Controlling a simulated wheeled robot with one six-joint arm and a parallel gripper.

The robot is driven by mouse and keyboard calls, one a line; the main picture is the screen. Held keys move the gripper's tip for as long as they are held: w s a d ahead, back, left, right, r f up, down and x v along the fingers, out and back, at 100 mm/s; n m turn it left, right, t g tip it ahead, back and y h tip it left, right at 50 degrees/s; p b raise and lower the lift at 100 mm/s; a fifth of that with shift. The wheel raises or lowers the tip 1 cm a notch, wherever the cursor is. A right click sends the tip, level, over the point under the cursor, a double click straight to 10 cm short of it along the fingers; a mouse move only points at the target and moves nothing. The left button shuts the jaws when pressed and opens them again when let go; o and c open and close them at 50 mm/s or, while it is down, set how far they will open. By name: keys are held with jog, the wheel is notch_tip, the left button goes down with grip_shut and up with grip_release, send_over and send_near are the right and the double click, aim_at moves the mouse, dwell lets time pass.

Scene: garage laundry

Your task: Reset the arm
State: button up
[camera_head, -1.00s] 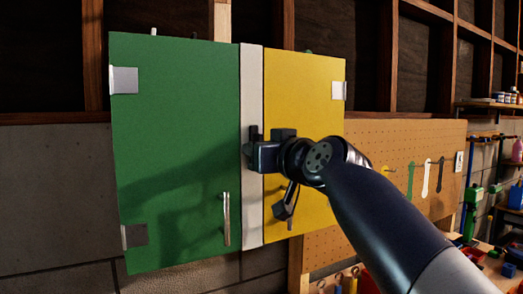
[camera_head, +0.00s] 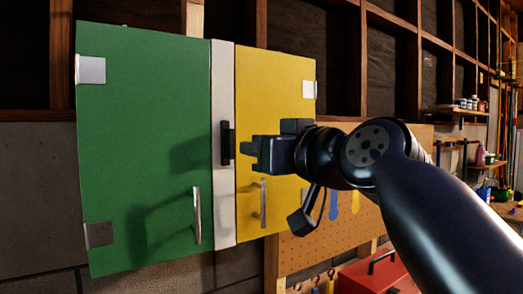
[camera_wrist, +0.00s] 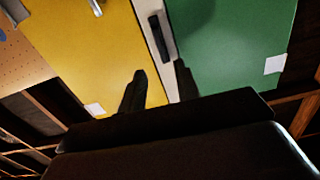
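My gripper (camera_head: 252,156) is in front of the yellow door (camera_head: 280,85) of a wall cabinet in the head view. In the wrist view its two dark fingers (camera_wrist: 159,76) stand apart with nothing between them. A black handle (camera_head: 227,143) on the white centre strip (camera_head: 223,90) is beside the fingertips in the head view. It also shows beyond the fingers in the wrist view (camera_wrist: 160,36), clear of them. The green door (camera_head: 145,130) is left of the strip. Both doors look closed. My wrist hides part of the yellow door.
A pegboard (camera_head: 305,260) with hanging tools is below and right of the cabinet. A red toolbox (camera_head: 372,278) is at the lower right. A shelf (camera_head: 455,111) with small containers is on the far right. The wall left of the cabinet is bare.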

aim_at(232, 144)
jog(key=p+x, duration=0.4)
jog(key=x, duration=0.6)
jog(key=shift+r, duration=0.1)
jog(key=shift+w+a, duration=0.25)
jog(key=shift+w, duration=0.05)
jog(key=shift+n, duration=0.3)
